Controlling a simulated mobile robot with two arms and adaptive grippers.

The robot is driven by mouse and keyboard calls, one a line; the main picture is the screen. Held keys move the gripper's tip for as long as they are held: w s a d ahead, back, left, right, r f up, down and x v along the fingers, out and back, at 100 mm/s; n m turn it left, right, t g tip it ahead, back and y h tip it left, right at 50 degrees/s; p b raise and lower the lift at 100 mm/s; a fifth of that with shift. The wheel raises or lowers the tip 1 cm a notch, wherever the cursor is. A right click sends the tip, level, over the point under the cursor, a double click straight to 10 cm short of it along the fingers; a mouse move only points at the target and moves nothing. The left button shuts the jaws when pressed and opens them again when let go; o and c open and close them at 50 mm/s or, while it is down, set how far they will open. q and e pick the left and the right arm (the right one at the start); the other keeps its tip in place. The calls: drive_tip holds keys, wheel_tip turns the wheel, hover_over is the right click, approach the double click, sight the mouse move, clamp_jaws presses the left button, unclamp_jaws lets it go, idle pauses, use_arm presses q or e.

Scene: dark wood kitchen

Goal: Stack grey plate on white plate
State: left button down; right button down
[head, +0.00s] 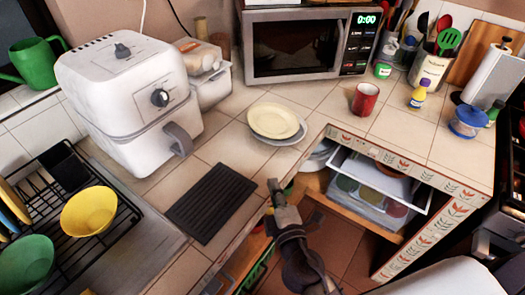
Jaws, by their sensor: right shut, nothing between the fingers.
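A pale cream plate (273,120) lies on the tiled counter near its inner corner. A greyish-white plate (288,141) shows beneath it as a rim, mostly at the lower right, and the rest is hidden. The cream plate rests on top and looks slightly off-centre. Colours are hard to tell apart from white and grey in this light. My right gripper (275,189) is shut and empty, at the counter's front edge below the plates in the picture and apart from them. My left gripper does not show in the head view.
A white air fryer (130,95) stands left of the plates, with a dark ribbed mat (211,202) in front. A microwave (305,45) is behind. A red mug (365,99) stands to the right. An open shelf (375,185) lies below the counter. Bare tiles surround the plates.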

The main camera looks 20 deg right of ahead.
drive_tip(key=shift+w+a+r+n+y, duration=0.2)
drive_tip(key=shift+w+a+n+y, duration=0.3)
drive_tip(key=shift+w+n, duration=0.15)
drive_tip(key=w+p, duration=0.3)
drive_tip(key=w, duration=0.6)
drive_tip(key=shift+w, duration=0.3)
drive_tip(key=shift+w+d+p, duration=0.35)
drive_tip(key=shift+w+d, duration=0.35)
drive_tip(key=shift+d, duration=0.15)
drive_tip(key=shift+w+d+f, duration=0.15)
drive_tip(key=shift+w+d, duration=0.25)
drive_tip(key=shift+d, duration=0.15)
drive_tip(key=shift+a, duration=0.1)
